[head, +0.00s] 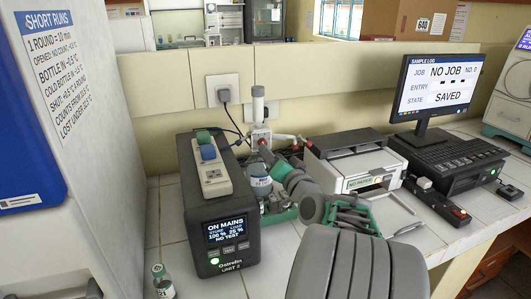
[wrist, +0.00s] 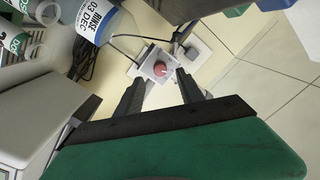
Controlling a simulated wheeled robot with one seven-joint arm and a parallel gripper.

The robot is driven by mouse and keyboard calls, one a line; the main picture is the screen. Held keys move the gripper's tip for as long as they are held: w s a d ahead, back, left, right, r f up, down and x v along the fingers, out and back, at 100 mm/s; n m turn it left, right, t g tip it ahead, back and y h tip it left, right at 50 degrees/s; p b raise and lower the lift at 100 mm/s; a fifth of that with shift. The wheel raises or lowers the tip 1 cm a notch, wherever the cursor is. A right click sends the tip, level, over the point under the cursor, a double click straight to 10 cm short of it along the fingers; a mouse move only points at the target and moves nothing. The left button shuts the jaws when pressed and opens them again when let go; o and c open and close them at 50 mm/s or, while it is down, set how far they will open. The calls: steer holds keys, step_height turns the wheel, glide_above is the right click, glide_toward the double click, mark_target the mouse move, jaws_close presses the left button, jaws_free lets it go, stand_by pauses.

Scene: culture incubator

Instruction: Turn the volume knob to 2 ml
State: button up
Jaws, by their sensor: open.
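In the wrist view, a round red knob (wrist: 160,69) sits on a small white block (wrist: 146,60), apparently the volume knob. Its scale and any 2 ml mark are too small to read. My gripper (wrist: 159,77) is open, with one dark finger on each side of the knob's line of sight. I cannot tell whether either finger touches it. In the head view, the white dispenser (head: 258,107) stands upright near the back wall, with red parts at its block. My arm partly hides that area, and the fingers are hard to make out there.
A bottle labelled RINSE (wrist: 98,20) is close by the block. A dark power unit (head: 222,228) stands left of the dispenser, and a printer (head: 355,160) stands right. A wall socket (head: 223,91) with plug and cables is behind. A small vial (head: 162,282) stands at front left.

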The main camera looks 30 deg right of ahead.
steer(key=w, duration=0.2)
steer(key=w+d, duration=0.1)
steer(key=w, duration=0.2)
steer(key=shift+p, duration=0.3)
steer(key=shift+c, duration=0.3)
jaws_close()
